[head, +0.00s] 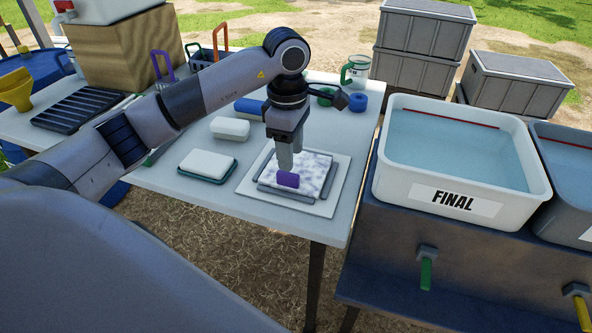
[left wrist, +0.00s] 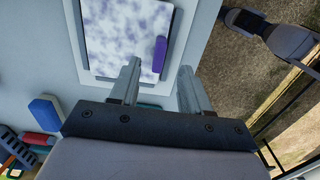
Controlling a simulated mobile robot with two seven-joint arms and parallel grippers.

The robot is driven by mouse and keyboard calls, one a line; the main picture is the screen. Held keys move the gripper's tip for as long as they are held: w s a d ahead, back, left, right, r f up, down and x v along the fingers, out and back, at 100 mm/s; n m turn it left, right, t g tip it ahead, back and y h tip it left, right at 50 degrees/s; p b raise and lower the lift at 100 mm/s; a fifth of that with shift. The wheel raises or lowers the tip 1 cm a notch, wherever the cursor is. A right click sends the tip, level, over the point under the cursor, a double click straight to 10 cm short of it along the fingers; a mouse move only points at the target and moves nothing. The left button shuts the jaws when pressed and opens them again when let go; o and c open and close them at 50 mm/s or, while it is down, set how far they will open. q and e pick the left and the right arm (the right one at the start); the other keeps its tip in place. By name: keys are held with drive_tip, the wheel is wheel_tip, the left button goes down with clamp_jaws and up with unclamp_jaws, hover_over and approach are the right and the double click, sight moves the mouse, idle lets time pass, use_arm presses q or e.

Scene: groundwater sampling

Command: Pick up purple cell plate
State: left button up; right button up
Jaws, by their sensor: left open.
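The purple cell plate (head: 312,172) is a flat plate with white and purple marbling and a solid purple grip (head: 288,180) at its near edge. It lies in a grey frame on a white board (head: 318,207) near the table's front right corner. My left gripper (head: 285,166) points down over the plate's near side, close to the purple grip, partly hiding the plate. In the left wrist view, its two fingers (left wrist: 158,78) are apart with nothing between them, and the purple grip (left wrist: 159,54) shows just beyond them. I cannot tell the height gap. My right gripper is not in view.
A white sponge on a green tray (head: 205,178) and another pale sponge (head: 230,128) lie left of the board. The water-filled FINAL tub (head: 455,180) stands close on the right.

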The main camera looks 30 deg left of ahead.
sight(286, 173)
use_arm(q)
drive_tip(key=shift+a+f, duration=0.25)
drive_tip(key=shift+a, duration=0.05)
drive_tip(key=f, duration=0.6)
drive_tip(key=shift+s+a+f+p, duration=0.15)
drive_tip(key=shift+a+f+p, duration=0.1)
drive_tip(key=shift+p, duration=0.15)
clamp_jaws()
